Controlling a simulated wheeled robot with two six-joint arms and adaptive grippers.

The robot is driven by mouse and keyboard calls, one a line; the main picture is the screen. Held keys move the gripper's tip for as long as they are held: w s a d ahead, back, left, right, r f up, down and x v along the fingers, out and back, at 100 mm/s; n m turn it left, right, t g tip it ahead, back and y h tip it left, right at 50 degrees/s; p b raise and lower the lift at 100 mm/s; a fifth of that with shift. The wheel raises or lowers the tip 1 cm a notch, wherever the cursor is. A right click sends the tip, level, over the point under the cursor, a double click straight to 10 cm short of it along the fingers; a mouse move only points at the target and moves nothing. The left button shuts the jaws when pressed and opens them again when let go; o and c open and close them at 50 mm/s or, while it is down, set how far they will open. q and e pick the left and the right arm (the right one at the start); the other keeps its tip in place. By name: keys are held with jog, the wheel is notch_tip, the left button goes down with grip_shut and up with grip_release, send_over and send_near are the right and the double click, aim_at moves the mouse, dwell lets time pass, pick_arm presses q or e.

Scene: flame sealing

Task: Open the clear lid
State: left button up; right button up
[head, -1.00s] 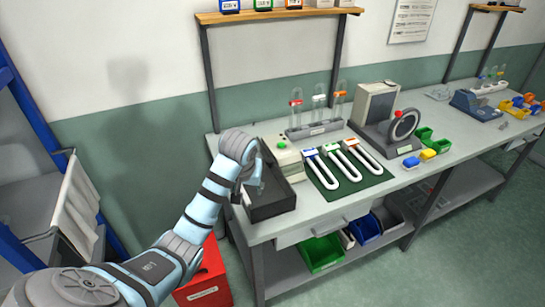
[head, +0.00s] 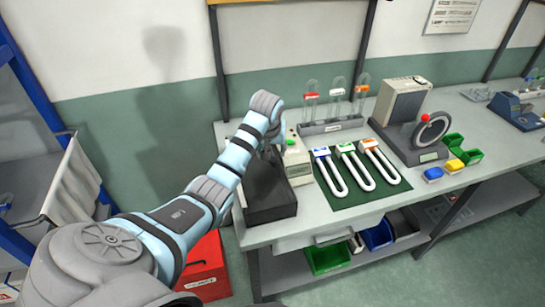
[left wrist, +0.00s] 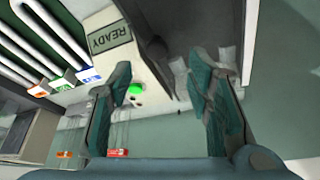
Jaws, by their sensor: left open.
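A dark open-topped box (head: 270,205) sits at the left end of the bench, against a beige unit (head: 299,165) with a green button (head: 291,142). I cannot clearly make out a clear lid there. My left gripper (head: 268,148) is above the back of the box, beside the beige unit, and partly hidden by its own arm. In the left wrist view the left gripper (left wrist: 165,72) is open, with nothing visibly held. A green button (left wrist: 135,89) and a READY label (left wrist: 109,38) show near its left finger. My right gripper is not in view.
Three white U-shaped tubes with coloured ends lie on a dark green mat (head: 350,208). A rack (head: 333,126) of glass tubes stands behind them. A grey machine with a wheel (head: 409,125) is to the right. A red box (head: 205,268) is below left.

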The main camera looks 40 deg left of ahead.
aim_at(274, 160)
pick_arm(q)
jog(key=x, duration=0.4)
jog(key=shift+w+f, duration=0.1)
jog(key=shift+f, duration=0.05)
jog(key=shift+w+a+f, duration=0.2)
jog(key=shift+w+f, duration=0.7)
jog(key=shift+f, duration=0.25)
jog(key=shift+w+f, duration=0.1)
jog(key=shift+f, duration=0.05)
jog(key=shift+s, duration=0.25)
jog(key=shift+s+r, duration=0.2)
jog(key=shift+r, duration=0.05)
jog(key=c, duration=1)
grip_shut()
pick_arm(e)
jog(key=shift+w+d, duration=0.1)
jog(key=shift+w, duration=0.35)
